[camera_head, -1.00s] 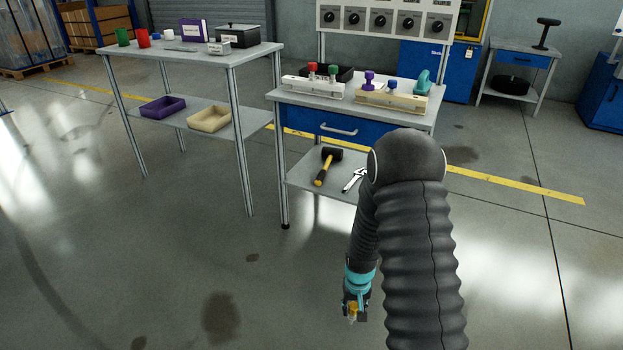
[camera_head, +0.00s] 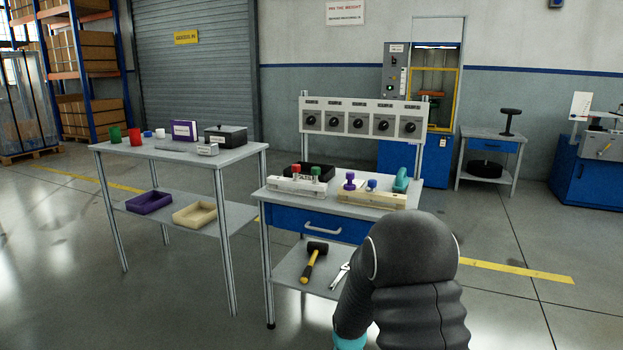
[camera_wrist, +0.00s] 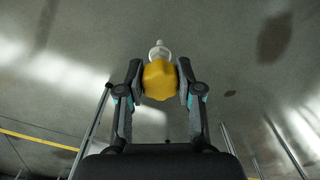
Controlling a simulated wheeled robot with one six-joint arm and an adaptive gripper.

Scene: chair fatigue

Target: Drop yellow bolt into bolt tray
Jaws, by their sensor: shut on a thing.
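The yellow bolt (camera_wrist: 160,82) is in my gripper (camera_wrist: 159,70) in the wrist view, its yellow head between the two fingers and its pale shank pointing away. My gripper is shut on it, with grey floor behind. A black tray (camera_head: 321,170) sits on the workbench behind a pale rack. A purple tray (camera_head: 149,203) and a beige tray (camera_head: 195,214) lie on the left table's lower shelf. No readable label tells which is the bolt tray.
The pale rack (camera_head: 300,188) holds red and green-topped bolts; a beige rack (camera_head: 371,200) stands beside it. A hammer (camera_head: 314,262) and wrench (camera_head: 341,274) lie on the workbench's lower shelf. The left tabletop (camera_head: 112,150) carries cups and boxes. Floor in front is open.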

